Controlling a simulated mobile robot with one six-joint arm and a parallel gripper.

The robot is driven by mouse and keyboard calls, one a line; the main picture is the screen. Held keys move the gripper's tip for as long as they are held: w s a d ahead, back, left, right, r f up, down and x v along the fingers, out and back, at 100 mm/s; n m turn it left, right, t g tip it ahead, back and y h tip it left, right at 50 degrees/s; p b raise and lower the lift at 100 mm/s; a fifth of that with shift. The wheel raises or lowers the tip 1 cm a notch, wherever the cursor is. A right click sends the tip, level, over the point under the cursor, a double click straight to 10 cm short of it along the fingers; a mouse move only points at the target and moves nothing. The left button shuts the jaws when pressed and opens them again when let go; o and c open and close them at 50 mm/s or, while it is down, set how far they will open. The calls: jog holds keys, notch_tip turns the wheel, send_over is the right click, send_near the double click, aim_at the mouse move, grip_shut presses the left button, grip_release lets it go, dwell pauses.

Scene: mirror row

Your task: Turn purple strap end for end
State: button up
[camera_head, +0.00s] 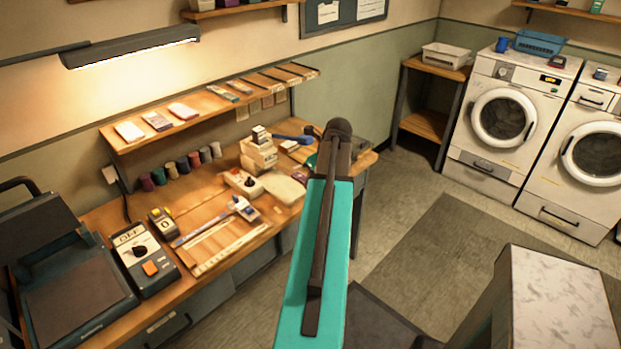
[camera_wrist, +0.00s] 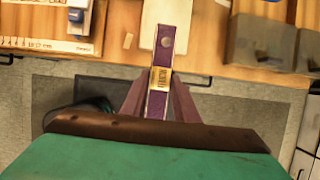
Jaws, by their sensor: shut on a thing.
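The purple strap (camera_wrist: 177,40) shows in the wrist view as a narrow band running up and down the picture. It has a round stud or hole near its upper part and a pale yellow label with dark lettering lower down. My gripper (camera_wrist: 160,76) is shut on it near the label. The strap's far part reaches over a pale pad at the bench's edge, and its near part lies between my fingers. I cannot tell whether it touches the pad. In the head view my arm hides the gripper, and I cannot make out the strap there.
The wooden workbench (camera_head: 110,220) carries a measuring board (camera_head: 228,245), a control box (camera_head: 143,258) and a dark press (camera_head: 70,290). Grey blocks (camera_wrist: 262,45) stand right of the strap. Washers (camera_head: 505,115) stand far right, a marble-topped counter (camera_head: 562,300) nearer. Open floor lies between.

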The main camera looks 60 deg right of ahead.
jog(key=shift+s+a+r+p, duration=0.2)
jog(key=shift+s+p, duration=0.05)
jog(key=shift+s, duration=0.35)
jog(key=shift+s+a+r+p, duration=0.2)
jog(key=shift+s+p, duration=0.05)
jog(key=shift+s, duration=0.35)
jog(key=w+a+n+g+y+b, duration=0.15)
jog(key=w+a+n+y, duration=0.35)
jog(key=w+a+n, duration=1.55)
jog(key=w+a+n+g+b, duration=0.1)
jog(key=w+a+n, duration=0.2)
jog(key=a, duration=1.1)
jog(key=w+a+r+n+g+b, duration=0.1)
jog(key=w+a+n+g, duration=0.1)
jog(key=w+a, duration=0.6)
jog(key=w+a+n+g, duration=0.2)
jog(key=w+a+n, duration=0.2)
jog(key=a, duration=1.6)
jog(key=shift+w+r+b, duration=0.25)
jog(key=shift+w+b, duration=0.15)
jog(key=shift+w, duration=0.5)
jog(key=shift+a+g, duration=0.25)
